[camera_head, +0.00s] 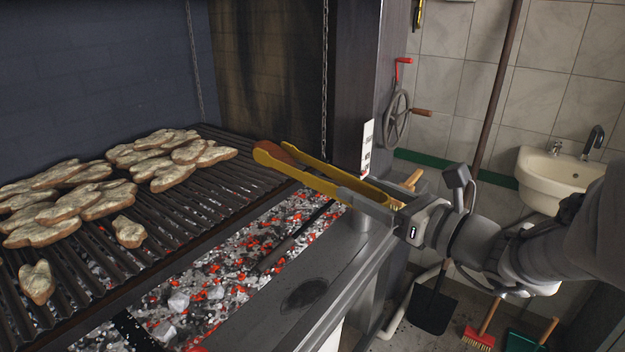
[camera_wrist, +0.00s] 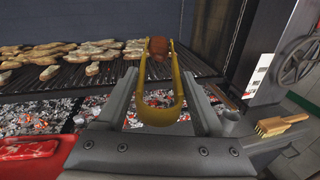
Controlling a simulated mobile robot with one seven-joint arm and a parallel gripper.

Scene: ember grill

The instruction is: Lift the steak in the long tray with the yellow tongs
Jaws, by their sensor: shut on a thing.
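The yellow tongs (camera_head: 315,180) reach out from my gripper (camera_head: 362,195) over the right end of the grill, above the coals. In the wrist view the tongs (camera_wrist: 158,116) stand between the two fingers of my gripper (camera_wrist: 159,88), bend end nearest me. My gripper is shut on the tongs. A reddish-brown piece (camera_wrist: 158,46) shows between the tong tips; I cannot tell whether it is meat or part of the tongs. A red thing with a glossy red top (camera_wrist: 28,150) lies at lower left in the wrist view.
A dark grill grate (camera_head: 205,200) carries several browned, pale-topped pieces (camera_head: 75,205). Glowing coals (camera_head: 225,275) lie below. A chain (camera_head: 325,70) hangs near the dark post (camera_head: 357,70). A crank wheel (camera_head: 397,115), sink (camera_head: 548,175) and shovel (camera_head: 432,308) are at right.

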